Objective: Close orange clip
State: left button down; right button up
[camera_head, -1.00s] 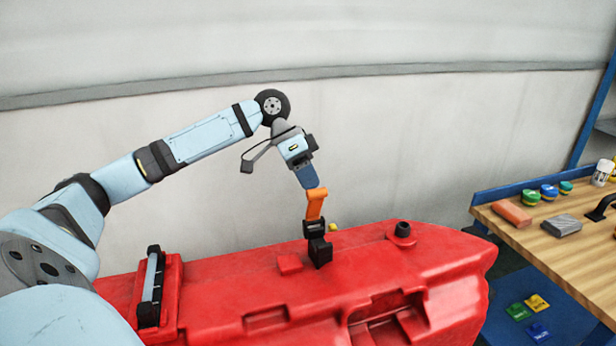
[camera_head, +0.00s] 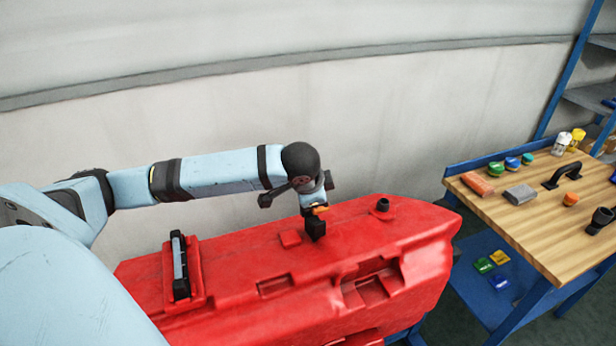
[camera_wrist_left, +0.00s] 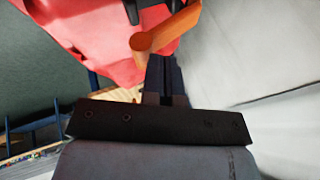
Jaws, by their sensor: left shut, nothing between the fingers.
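The orange clip (camera_head: 320,209) sits above its black mount (camera_head: 315,229) on the red scrubber tank (camera_head: 240,258). In the head view only a small part of the orange shows, low over the mount, and my left wrist hides the rest. In the left wrist view the clip (camera_wrist_left: 168,30) is a slanted orange bar with a rounded end, just beyond my fingertips. My left gripper (camera_wrist_left: 163,62) is shut and empty, with its fingers pointing at the clip. I cannot tell if they touch it. My right gripper is not in view.
A black-and-grey latch (camera_head: 179,266) stands on the tank's left part, and a black cap (camera_head: 382,205) on its right. A wooden workbench (camera_head: 530,225) with bricks, tubs and bottles stands at the right. The pale wall behind the tank is bare.

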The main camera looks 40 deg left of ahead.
pick_arm(q)
jog(key=shift+s+d+f+t+y+p, duration=0.15)
jog(key=shift+d+f+t+y+p, duration=0.45)
jog(key=shift+f+y, duration=0.25)
jog(key=shift+s+d+f+m+p, duration=0.3)
jog(key=shift+d+f+p, duration=0.15)
jog(key=shift+f, duration=0.2)
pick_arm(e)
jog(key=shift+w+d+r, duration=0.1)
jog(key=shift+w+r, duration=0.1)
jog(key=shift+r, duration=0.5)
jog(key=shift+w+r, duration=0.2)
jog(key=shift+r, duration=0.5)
pick_arm(q)
jog(key=shift+f, duration=0.1)
jog(key=shift+a, duration=0.1)
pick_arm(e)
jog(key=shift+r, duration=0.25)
